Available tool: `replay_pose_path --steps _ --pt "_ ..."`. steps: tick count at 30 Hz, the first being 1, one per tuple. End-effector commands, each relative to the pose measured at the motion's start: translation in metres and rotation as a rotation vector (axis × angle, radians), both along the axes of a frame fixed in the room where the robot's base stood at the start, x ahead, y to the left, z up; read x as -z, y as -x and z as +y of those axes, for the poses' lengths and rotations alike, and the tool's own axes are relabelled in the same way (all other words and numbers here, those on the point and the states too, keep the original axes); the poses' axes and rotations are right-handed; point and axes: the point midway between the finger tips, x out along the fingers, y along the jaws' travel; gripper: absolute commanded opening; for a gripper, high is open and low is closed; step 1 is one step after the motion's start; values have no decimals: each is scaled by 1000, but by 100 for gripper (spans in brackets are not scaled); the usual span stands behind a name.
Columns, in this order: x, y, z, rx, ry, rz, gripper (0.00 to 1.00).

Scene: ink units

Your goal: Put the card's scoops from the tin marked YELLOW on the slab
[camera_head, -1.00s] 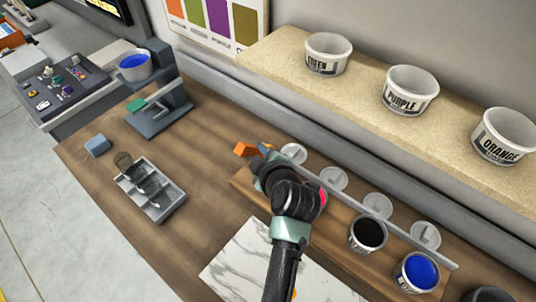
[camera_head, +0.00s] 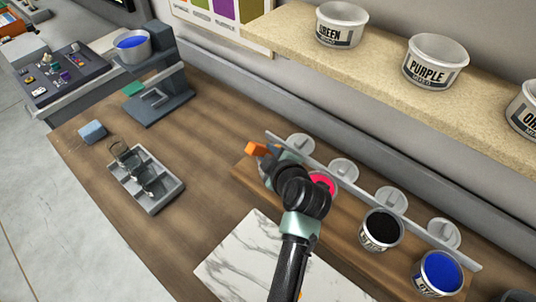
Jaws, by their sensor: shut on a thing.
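My gripper (camera_head: 272,163) is over the back left end of the wooden riser, mostly hidden by my own wrist. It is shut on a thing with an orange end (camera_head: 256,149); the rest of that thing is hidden. The white marble slab (camera_head: 240,262) lies on the bench below, partly behind my arm and cut by the bottom edge. A tin with pinkish-red ink (camera_head: 324,184) shows partly behind my wrist. A black-ink tin (camera_head: 381,230) and a blue-ink tin (camera_head: 438,273) stand to its right. No tin reading YELLOW is visible. I cannot make out the card's scoops.
Tins marked GREEN (camera_head: 341,25) and PURPLE (camera_head: 434,62) stand on the upper shelf, with ORANGE (camera_head: 528,108) cut at right. Several lids lean along a rail. A grey tray (camera_head: 149,190) holds scoops, with a blue block (camera_head: 92,131) beside it.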

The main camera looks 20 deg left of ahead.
Motion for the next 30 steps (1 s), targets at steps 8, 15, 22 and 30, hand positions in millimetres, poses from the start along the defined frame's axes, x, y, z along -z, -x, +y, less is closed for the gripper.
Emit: replay_pose_path --steps 8,15,22,30 --pt "-1 0 0 1 0 -1 0" --pt "-4 0 0 1 0 -1 0" --pt "-25 0 0 -1 0 -3 0" --pt "-52 -1 0 2 0 -2 0"
